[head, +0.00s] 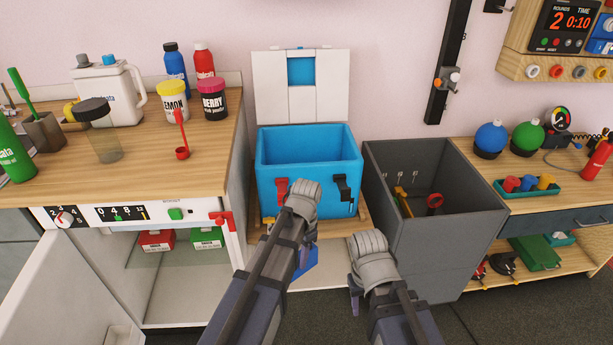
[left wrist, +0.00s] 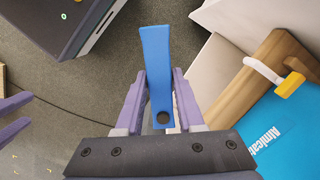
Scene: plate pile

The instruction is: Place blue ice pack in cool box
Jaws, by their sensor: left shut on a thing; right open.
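The blue cool box (head: 268,186) stands against the wall in the head view, its white lid (head: 270,88) raised behind it. Its top is open and the part of the inside that shows looks empty. My left gripper (left wrist: 160,76) is shut on the blue ice pack (left wrist: 157,50), a flat slab with a hole near one end. In the head view the ice pack (head: 305,262) shows below my left forearm, in front of and lower than the box; the left fingers are mostly hidden there. My right gripper (head: 354,300) is open and empty, in front of the grey bin.
A grey open bin (head: 440,238) holding a few tools stands right of the cool box. A wooden counter (head: 215,150) with bottles and jars is at left, above an open cabinet. The cool box has a red latch (head: 281,187) and a black latch (head: 343,187) in front.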

